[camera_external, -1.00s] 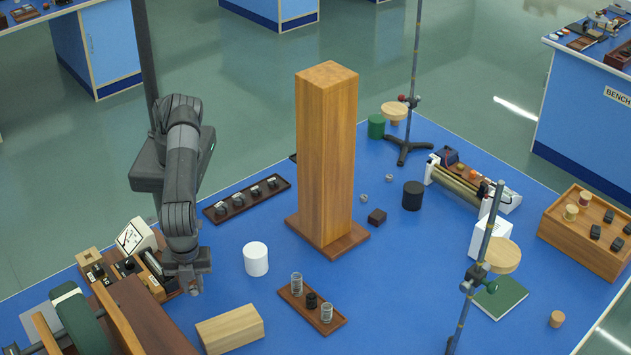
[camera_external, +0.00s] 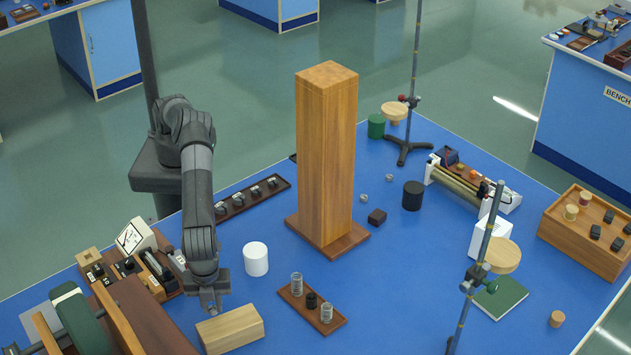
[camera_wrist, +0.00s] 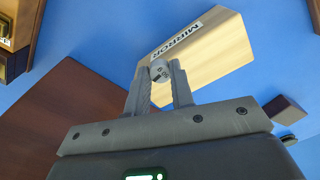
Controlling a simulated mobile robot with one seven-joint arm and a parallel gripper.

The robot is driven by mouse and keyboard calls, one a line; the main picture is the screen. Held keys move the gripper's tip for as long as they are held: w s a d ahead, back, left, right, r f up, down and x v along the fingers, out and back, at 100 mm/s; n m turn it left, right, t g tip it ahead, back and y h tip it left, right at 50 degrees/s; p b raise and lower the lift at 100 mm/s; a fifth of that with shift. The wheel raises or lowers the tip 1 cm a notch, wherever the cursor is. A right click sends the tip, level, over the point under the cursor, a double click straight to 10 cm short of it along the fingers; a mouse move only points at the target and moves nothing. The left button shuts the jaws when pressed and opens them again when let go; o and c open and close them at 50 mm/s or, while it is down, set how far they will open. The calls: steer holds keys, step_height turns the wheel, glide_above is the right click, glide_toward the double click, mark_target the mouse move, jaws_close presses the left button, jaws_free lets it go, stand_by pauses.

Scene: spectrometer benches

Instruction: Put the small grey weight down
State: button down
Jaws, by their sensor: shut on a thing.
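My gripper (camera_wrist: 158,82) is shut on the small grey weight (camera_wrist: 158,69), a little round grey piece with a dark mark, held between the fingertips. In the external view my gripper (camera_external: 212,309) is at the lower left, pointing down near the left end of the pale wooden block (camera_external: 230,330). In the wrist view this block (camera_wrist: 215,50) lies beyond the fingertips and bears a MIRROR label. The weight is too small to make out clearly in the external view. I cannot tell how high it is above the table.
A dark brown wooden apparatus (camera_external: 150,318) stands left of my gripper. A white cylinder (camera_external: 256,259) and a brown tray (camera_external: 335,325) with coils stand to the right. A tall wooden pillar (camera_external: 325,160) rises behind them. Blue table (camera_external: 400,290) is clear right of the tray.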

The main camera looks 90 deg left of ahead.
mark_target(213, 307)
steer(key=shift+f, duration=0.5)
steer(key=c, duration=1.3)
jaws_free()
steer(key=shift+o, duration=0.2)
step_height(213, 307, up, 13)
steer(key=shift+r, duration=0.15)
